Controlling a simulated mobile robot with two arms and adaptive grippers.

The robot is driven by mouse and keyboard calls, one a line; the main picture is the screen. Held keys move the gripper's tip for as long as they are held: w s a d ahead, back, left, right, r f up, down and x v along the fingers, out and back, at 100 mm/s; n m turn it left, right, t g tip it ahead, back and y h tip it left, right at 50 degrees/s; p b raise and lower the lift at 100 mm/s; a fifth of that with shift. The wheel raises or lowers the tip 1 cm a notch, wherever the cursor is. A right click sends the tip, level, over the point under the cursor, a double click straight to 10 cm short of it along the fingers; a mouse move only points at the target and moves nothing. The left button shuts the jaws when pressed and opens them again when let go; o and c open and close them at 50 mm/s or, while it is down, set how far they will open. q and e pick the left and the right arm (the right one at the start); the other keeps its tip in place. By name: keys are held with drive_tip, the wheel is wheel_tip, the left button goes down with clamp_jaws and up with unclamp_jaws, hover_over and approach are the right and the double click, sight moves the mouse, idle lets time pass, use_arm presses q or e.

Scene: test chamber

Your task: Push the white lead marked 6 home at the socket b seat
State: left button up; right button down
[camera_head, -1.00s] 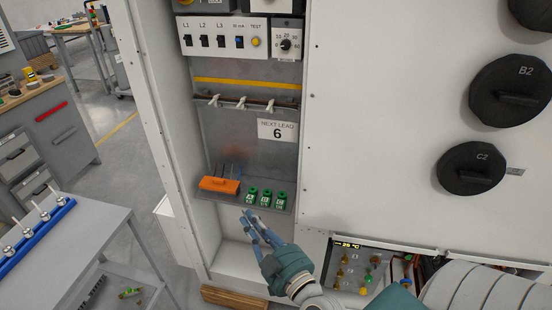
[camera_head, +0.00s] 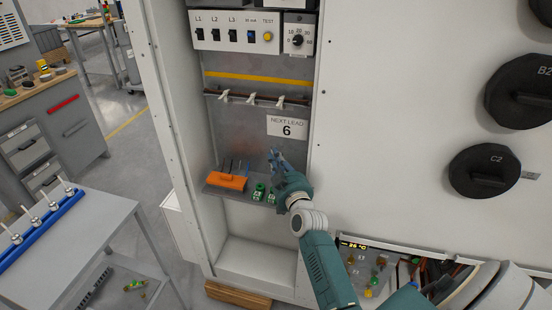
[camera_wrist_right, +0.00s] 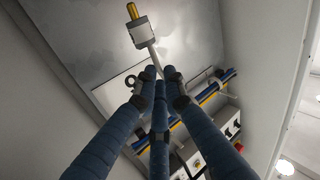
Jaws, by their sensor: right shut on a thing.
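My right gripper (camera_head: 276,158) is inside the cabinet bay, above and in front of the ledge. In the wrist view its fingers (camera_wrist_right: 160,82) are closed together on a thin white lead. The lead's white block with a gold tip (camera_wrist_right: 144,32) sticks out beyond the fingertips; no number on it is readable. Green sockets stand on the ledge: one at left (camera_head: 258,191) and one beside it (camera_head: 271,196). A third is hidden behind my gripper and wrist. Their letters are too small to read, so I cannot tell which is b. My left gripper is not in view.
An orange block (camera_head: 227,182) with dark pins sits on the ledge left of the sockets. A sign reading "NEXT LEAD 6" (camera_head: 287,127) hangs above. White clips (camera_head: 252,99) sit on a rail. The bay walls are close on both sides.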

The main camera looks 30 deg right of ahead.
drive_tip(key=shift+h, duration=0.3)
wheel_tip(320, 180, down, 6)
drive_tip(key=b, duration=0.3)
drive_tip(key=shift+r+b, duration=0.1)
drive_tip(key=shift+b, duration=0.25)
drive_tip(key=shift+p, duration=0.6)
idle(1.2)
drive_tip(key=shift+f+b, duration=1.1)
drive_tip(key=shift+f, duration=0.4)
drive_tip(key=c, duration=1.8)
unclamp_jaws()
drive_tip(key=shift+o, duration=0.2)
drive_tip(key=shift+s, duration=0.15)
drive_tip(key=v, duration=1.1)
drive_tip(key=shift+s+a, duration=0.2)
drive_tip(key=shift+s, duration=0.15)
